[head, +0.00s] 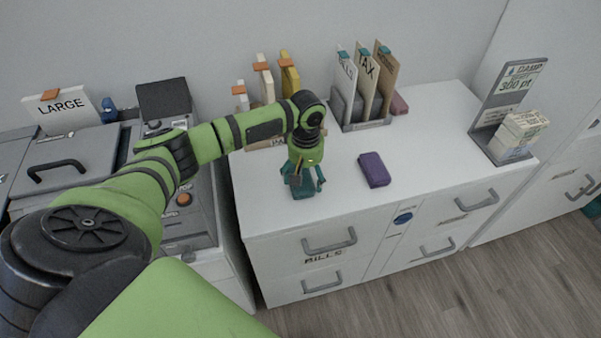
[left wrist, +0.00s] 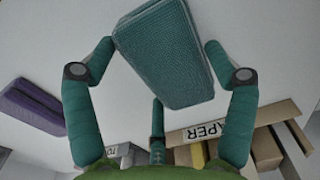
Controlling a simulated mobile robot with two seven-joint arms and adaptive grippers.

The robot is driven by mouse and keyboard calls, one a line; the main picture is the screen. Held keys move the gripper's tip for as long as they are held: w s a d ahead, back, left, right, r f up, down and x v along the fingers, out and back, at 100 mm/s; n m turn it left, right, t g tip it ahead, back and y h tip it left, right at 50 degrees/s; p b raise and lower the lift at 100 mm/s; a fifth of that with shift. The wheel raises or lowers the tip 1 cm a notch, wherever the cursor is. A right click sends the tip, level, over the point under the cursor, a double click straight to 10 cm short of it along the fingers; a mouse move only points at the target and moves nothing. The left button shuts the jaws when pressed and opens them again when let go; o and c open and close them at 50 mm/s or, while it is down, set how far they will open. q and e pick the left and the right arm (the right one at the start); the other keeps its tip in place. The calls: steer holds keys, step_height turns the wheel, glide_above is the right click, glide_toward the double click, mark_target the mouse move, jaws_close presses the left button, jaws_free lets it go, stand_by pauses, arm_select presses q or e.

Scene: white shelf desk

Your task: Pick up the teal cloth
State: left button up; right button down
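The teal cloth (left wrist: 168,55) is a thick folded pad. It fills the upper middle of the left wrist view, and in the head view a small part of it (head: 302,192) shows under my left gripper. My left gripper (head: 304,182) points down over the front left of the white desk top. Its teal fingers (left wrist: 160,46) are at the cloth's two side edges, with a third finger below, and appear closed on it. The cloth looks much larger than the purple one in the left wrist view, so it seems nearer to the camera. My right gripper is out of view.
A purple cloth (head: 374,170) lies to the right on the desk top (head: 430,150). File holders (head: 365,85) stand behind. A stand with stacked boxes (head: 520,130) is at the right end. A grey machine with an orange button (head: 184,199) stands left.

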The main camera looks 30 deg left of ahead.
mark_target(306, 174)
arm_select(q)
step_height(306, 174, up, 4)
steer(key=w+d+r, duration=0.1)
steer(key=d+r, duration=0.1)
steer(key=d, duration=0.1)
steer(key=w+d+r+b, duration=0.1)
steer(key=d+r, duration=0.1)
steer(key=d, duration=0.2)
steer(key=w+d+r, duration=0.2)
steer(key=d+r, duration=0.1)
steer(key=d, duration=0.1)
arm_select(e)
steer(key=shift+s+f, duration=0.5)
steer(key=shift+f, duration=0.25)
